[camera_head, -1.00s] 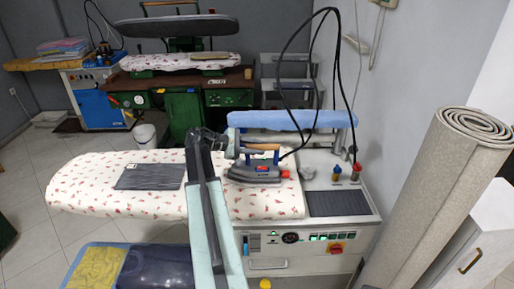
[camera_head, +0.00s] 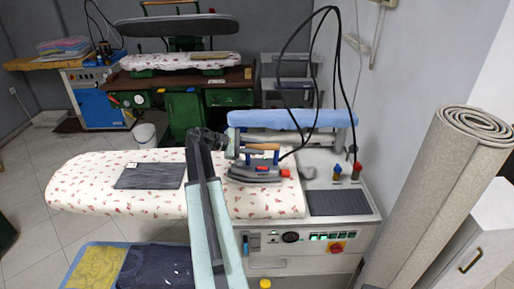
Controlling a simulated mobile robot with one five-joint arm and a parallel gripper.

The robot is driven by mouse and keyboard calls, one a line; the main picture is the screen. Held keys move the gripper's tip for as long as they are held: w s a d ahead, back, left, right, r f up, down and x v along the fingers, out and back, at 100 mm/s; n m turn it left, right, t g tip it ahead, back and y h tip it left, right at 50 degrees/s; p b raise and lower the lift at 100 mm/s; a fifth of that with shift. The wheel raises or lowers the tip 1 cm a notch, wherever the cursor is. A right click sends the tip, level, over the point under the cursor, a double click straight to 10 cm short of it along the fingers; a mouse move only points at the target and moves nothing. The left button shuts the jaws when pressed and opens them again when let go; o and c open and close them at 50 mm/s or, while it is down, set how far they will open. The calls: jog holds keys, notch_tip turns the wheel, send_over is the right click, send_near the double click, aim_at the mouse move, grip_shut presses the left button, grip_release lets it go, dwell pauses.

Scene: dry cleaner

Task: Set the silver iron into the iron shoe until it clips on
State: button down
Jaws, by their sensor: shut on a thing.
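The silver iron (camera_head: 262,169) has a wooden handle (camera_head: 263,147) and red parts at its right end. It is over the right part of the flowered ironing board. My gripper (camera_head: 246,150) is shut on the iron at its handle, coming from the left; its fingertips are small and partly hidden. A dark, flat sole-like piece (camera_head: 254,179) shows directly under the iron and appears to be the iron shoe. The iron looks roughly level above it. I cannot tell whether the two touch or are clipped together.
A dark ribbed mat (camera_head: 338,203) and small bottles (camera_head: 356,170) are on the right. Black cables (camera_head: 335,60) arch above the iron. A blue padded arm (camera_head: 290,119) stands behind; a rolled carpet (camera_head: 430,190) leans right.

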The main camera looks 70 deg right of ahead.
jog(key=shift+f+b, duration=0.7)
jog(key=shift+b, duration=0.15)
dwell(1.7)
jog(key=shift+r, duration=0.1)
